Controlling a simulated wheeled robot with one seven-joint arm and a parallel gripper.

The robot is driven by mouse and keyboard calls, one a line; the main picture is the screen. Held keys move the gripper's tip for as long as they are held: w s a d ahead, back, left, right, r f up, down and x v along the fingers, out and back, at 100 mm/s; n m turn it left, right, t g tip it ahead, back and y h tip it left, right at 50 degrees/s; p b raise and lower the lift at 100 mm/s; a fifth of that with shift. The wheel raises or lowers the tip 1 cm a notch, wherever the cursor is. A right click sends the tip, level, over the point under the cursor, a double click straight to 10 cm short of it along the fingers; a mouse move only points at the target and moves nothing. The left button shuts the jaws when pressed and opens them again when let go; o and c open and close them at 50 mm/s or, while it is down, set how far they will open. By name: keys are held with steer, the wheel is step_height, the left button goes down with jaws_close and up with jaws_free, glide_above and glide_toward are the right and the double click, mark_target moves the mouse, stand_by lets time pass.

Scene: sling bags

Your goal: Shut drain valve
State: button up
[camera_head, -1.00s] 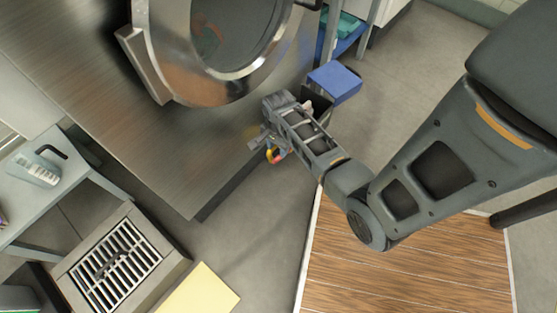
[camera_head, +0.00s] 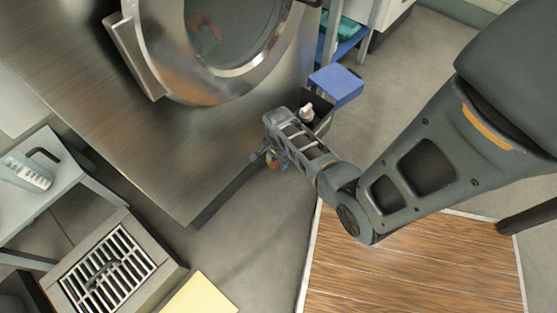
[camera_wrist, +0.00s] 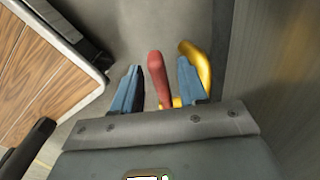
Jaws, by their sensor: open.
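The drain valve shows in the wrist view as a red lever handle (camera_wrist: 157,72) and a curved yellow part (camera_wrist: 196,55). My gripper (camera_wrist: 160,68) has its two blue fingers apart. The red handle lies between them in the picture, with no clear contact visible. The yellow part rises behind and beside the right finger. In the head view, my gripper (camera_head: 262,154) is low beside the front edge of the large steel machine (camera_head: 170,140). Only small coloured bits of the valve (camera_head: 274,163) show there, and my arm hides much of that spot.
The machine's round glass door (camera_head: 225,40) is above. A blue-lidded bin (camera_head: 336,84) stands behind my wrist. A floor grate (camera_head: 105,268), a yellow board (camera_head: 203,297) and a grey bench (camera_head: 60,200) are at left. Wooden flooring (camera_head: 410,270) is below my arm.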

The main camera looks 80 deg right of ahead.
steer(key=shift+c, duration=0.3)
jaws_close()
steer(key=shift+r, duration=0.15)
steer(key=shift+s+d+r+t+y+p, duration=0.1)
steer(key=shift+d+r+t+y+p, duration=0.15)
steer(key=shift+y+p, duration=0.35)
steer(key=shift+s+d+r+t+y+p, duration=0.15)
steer(key=shift+r+t+y+p, duration=0.2)
steer(key=shift+y+p, duration=0.2)
steer(key=shift+s+d+r+t+y, duration=0.1)
steer(key=shift+d+r+t+y, duration=0.15)
steer(key=shift+y, duration=0.3)
steer(key=shift+d+r+t+y, duration=0.15)
steer(key=shift+t+y, duration=0.1)
steer(key=shift+y, duration=0.25)
steer(key=shift+s+d+r+t+y+b, duration=0.15)
steer(key=shift+d+t+y+b, duration=0.15)
steer(key=shift+y, duration=0.2)
steer(key=shift+s+d+r+t+y+b, duration=0.1)
steer(key=shift+d+r+t+y+b, duration=0.15)
steer(key=shift+y, duration=0.25)
